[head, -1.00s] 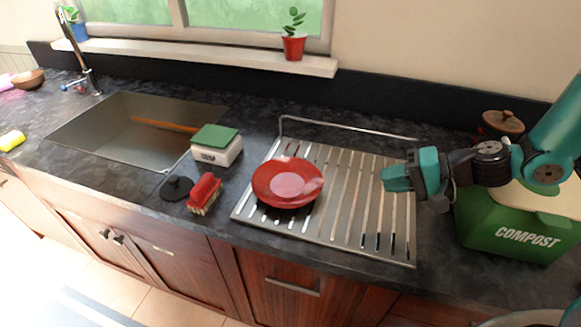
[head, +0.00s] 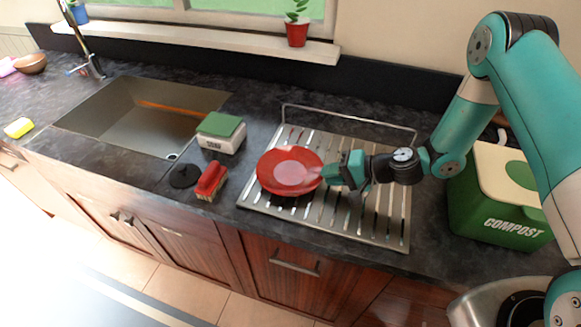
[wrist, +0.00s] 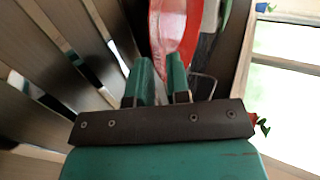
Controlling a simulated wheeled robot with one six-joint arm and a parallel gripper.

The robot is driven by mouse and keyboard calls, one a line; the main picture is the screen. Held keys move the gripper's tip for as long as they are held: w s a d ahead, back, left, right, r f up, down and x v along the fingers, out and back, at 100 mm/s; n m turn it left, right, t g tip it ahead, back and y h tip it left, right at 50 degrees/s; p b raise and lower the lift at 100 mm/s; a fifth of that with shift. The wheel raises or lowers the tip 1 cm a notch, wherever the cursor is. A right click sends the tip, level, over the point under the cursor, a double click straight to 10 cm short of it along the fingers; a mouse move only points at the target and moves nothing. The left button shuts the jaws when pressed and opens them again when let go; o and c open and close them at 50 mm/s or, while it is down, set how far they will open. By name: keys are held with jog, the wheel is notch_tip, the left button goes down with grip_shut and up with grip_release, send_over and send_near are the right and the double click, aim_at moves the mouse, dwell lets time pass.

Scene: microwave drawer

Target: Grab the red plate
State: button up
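The red plate (head: 290,172), with a paler pink middle, rests on the left part of the metal drying rack (head: 372,222). My gripper (head: 332,173) is at the plate's right edge in the head view. In the wrist view, the plate (wrist: 184,28) lies straight ahead, and its near rim reaches the space between the two green fingers (wrist: 160,68). A gap shows between the fingers, so the gripper looks open around the rim. Whether either finger touches the plate cannot be told.
A red brush (head: 211,181), a black stopper (head: 185,175) and a green-topped soap box (head: 220,133) stand left of the rack. The sink (head: 140,115) is further left. A green compost bin (head: 500,215) stands at the right. A wire rail (head: 350,118) runs along the rack's back.

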aim_at(319, 182)
jog(key=shift+p+x, duration=0.45)
jog(key=shift+x, duration=1.2)
jog(key=shift+c, duration=0.5)
grip_shut()
jog(key=shift+w, duration=0.1)
jog(key=shift+r, duration=0.15)
